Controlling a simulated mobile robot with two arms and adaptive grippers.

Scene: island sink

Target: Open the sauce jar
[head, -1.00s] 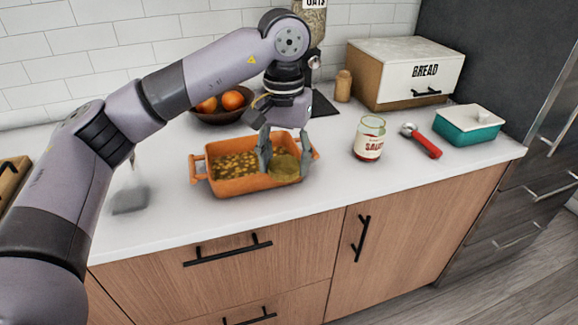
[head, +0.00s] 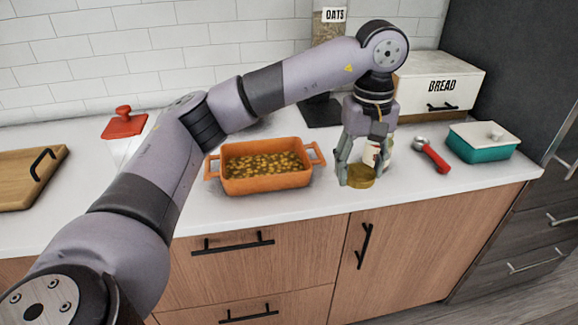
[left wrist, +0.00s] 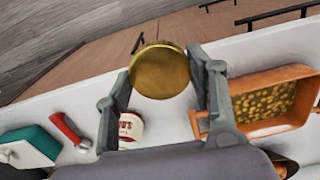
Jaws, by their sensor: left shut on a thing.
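My left gripper (head: 361,177) is shut on a round gold lid (head: 360,173), held by its rim between the fingertips. The lid also shows in the left wrist view (left wrist: 160,70). It is apart from the sauce jar, near the counter's front edge; whether it touches the counter I cannot tell. The sauce jar (head: 371,155), glass with a white and red label, stands behind the gripper and is partly hidden by it. In the left wrist view the jar (left wrist: 131,126) shows between the fingers, cut off by the gripper body. My right gripper is not in view.
An orange baking dish (head: 265,186) with food stands left of the gripper. A red-handled tool (head: 433,157) and a teal box (head: 482,148) lie to the right. A bread box (head: 440,85) is behind. Counter front between dish and teal box is mostly clear.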

